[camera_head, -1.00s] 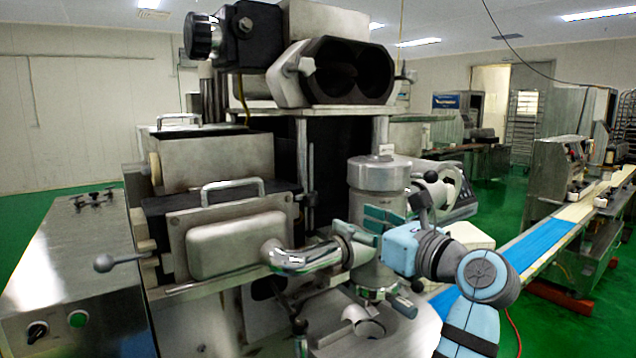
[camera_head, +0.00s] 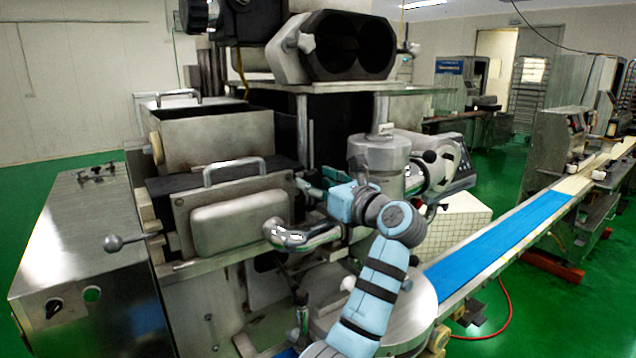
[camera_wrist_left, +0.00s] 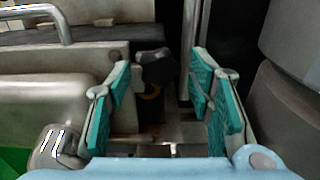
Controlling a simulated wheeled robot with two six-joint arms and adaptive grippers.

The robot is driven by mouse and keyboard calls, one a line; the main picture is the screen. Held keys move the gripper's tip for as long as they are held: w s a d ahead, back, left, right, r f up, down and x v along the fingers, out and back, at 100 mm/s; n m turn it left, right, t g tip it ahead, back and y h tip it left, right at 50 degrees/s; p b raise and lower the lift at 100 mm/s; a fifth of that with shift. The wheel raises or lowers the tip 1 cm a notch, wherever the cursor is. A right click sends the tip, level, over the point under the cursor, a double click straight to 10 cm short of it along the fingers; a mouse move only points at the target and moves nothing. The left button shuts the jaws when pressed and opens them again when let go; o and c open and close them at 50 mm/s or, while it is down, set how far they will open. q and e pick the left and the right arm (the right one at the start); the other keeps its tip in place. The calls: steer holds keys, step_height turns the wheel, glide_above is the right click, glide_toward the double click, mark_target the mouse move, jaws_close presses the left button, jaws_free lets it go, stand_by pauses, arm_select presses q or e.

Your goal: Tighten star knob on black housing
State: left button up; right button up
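In the head view my left gripper (camera_head: 308,188) reaches in beside the right end of a black housing (camera_head: 272,178) with a metal front cover. In the left wrist view its teal fingers (camera_wrist_left: 163,105) are spread wide with nothing between the pads. A dark lobed knob (camera_wrist_left: 153,68) with a brass-coloured piece under it shows in the gap, beyond the fingertips and apart from them. In the head view I cannot make this knob out clearly behind the gripper. A pale star-shaped knob (camera_head: 306,43) sits on the black double-oval housing (camera_head: 345,50) above. My right gripper is not seen.
A curved metal pipe (camera_head: 300,238) juts out below my left gripper. A steel cylinder (camera_head: 380,158) stands close to its right. A metal handle (camera_head: 235,166) tops the front cover. A blue conveyor belt (camera_head: 500,240) runs at the right.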

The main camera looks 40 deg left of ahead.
arm_select(q)
steer(key=c, duration=0.9)
steer(key=shift+r+m+p, duration=0.15)
steer(key=shift+m+p, duration=0.25)
steer(key=shift+p, duration=0.2)
steer(key=shift+c, duration=0.2)
steer(key=o, duration=1.2)
steer(key=shift+c, duration=0.2)
steer(key=v, duration=1.2)
steer(key=shift+f, duration=0.2)
